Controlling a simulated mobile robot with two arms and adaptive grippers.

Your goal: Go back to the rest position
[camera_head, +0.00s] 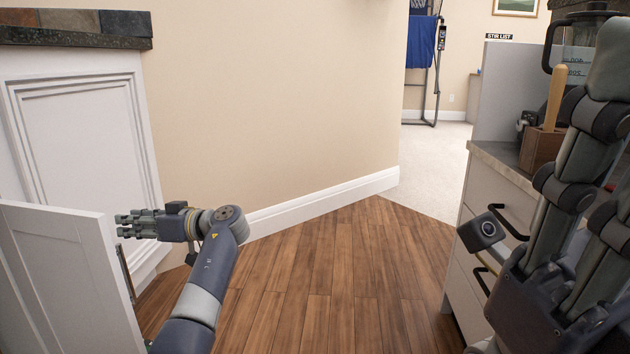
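My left arm comes in from the bottom. Its gripper (122,225) points left, beside the top edge of an open white cabinet door (62,285). Its fingers are seen from the side and lie close together in the picture, so their opening is unclear. I see nothing held in it. Whether it touches the door cannot be told.
A white panelled cabinet (85,125) with a dark stone top (75,40) stands at left. At right is a drawer cabinet (487,195) with black handles and a wooden block (541,150) on top. Wooden floor (330,270) lies clear between, leading to a carpeted opening (432,165).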

